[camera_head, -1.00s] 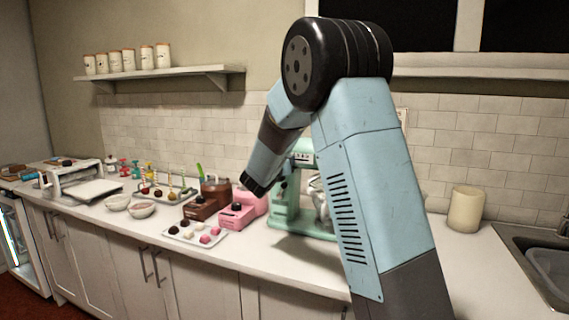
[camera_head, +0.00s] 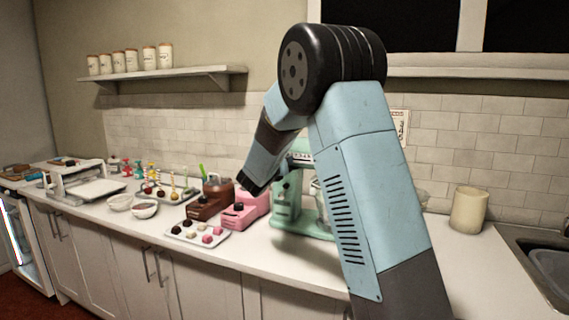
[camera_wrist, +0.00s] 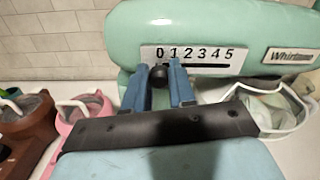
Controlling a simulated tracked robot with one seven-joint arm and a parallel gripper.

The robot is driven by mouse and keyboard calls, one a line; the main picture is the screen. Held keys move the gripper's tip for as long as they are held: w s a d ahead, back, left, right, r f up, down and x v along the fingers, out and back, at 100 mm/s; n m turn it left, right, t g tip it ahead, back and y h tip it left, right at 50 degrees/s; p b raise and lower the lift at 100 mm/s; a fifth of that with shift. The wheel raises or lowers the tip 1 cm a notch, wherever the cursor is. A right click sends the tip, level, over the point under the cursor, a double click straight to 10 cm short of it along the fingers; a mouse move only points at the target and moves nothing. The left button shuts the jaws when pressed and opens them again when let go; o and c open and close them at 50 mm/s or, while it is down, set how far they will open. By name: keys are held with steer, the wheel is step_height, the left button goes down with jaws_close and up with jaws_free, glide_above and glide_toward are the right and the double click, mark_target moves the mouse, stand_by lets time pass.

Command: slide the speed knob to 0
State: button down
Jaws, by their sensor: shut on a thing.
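The mint-green mixer (camera_wrist: 125,35) fills the top of the wrist view and also shows in the head view (camera_head: 283,210), partly behind my arm. Its white number plate reads 0 to 5 above a dark slot (camera_wrist: 215,67). The black round speed knob (camera_wrist: 158,77) is at the slot's left end, below the 0. My gripper (camera_wrist: 161,72) is shut on the knob, with one blue finger on each side of it. In the head view my arm hides the knob and fingertips.
A pink machine (camera_wrist: 85,112) and a brown one (camera_wrist: 28,125) stand left of the mixer. A bowl (camera_wrist: 268,108) sits below the mixer head at right. A tray of sweets (camera_head: 198,235) lies on the counter. A cream canister (camera_head: 468,210) stands right of my arm.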

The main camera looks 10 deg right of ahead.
steer(key=c, duration=1.2)
jaws_free()
steer(key=shift+w+a, duration=0.15)
steer(key=shift+a, duration=0.2)
steer(key=shift+o, duration=1.2)
steer(key=shift+d, duration=0.1)
steer(key=v, duration=1.3)
steer(key=shift+s+a, duration=0.25)
steer(key=shift+s, duration=0.1)
steer(key=shift+d, duration=0.1)
